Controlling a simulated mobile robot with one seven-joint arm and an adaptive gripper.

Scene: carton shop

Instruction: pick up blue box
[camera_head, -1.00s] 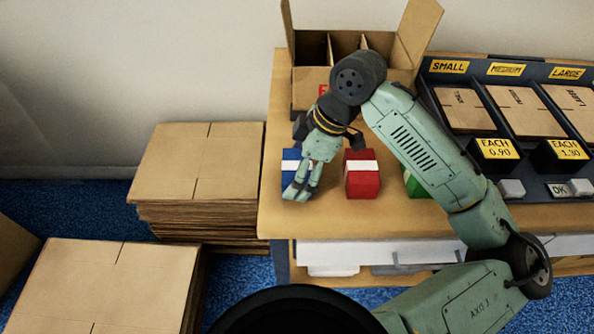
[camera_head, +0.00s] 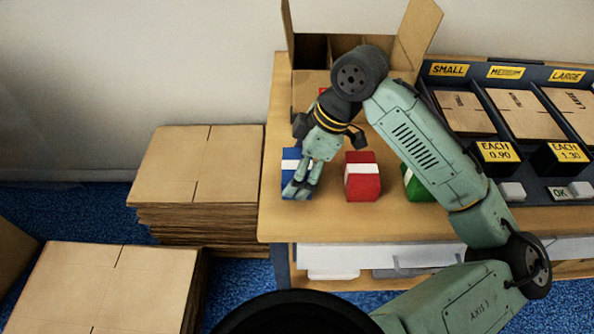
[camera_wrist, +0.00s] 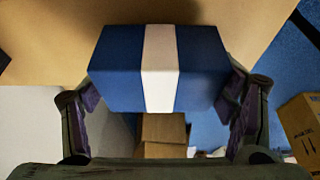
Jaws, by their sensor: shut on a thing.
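The blue box (camera_head: 289,167) with a white band is at the left end of the wooden table, partly hidden behind my gripper in the head view. My gripper (camera_head: 298,190) reaches down over it from above. In the wrist view, the blue box (camera_wrist: 120,68) lies between the two fingers of my gripper (camera_wrist: 165,95), one finger against each side. The gripper is shut on it. Whether the box is clear of the table top cannot be told for sure.
A red box (camera_head: 362,178) stands close to the right, then a green box (camera_head: 416,184) partly behind my arm. An open divided carton (camera_head: 312,85) stands behind. Flat cardboard stacks (camera_head: 195,170) lie left of the table (camera_head: 350,228). Labelled trays (camera_head: 515,112) are at the right.

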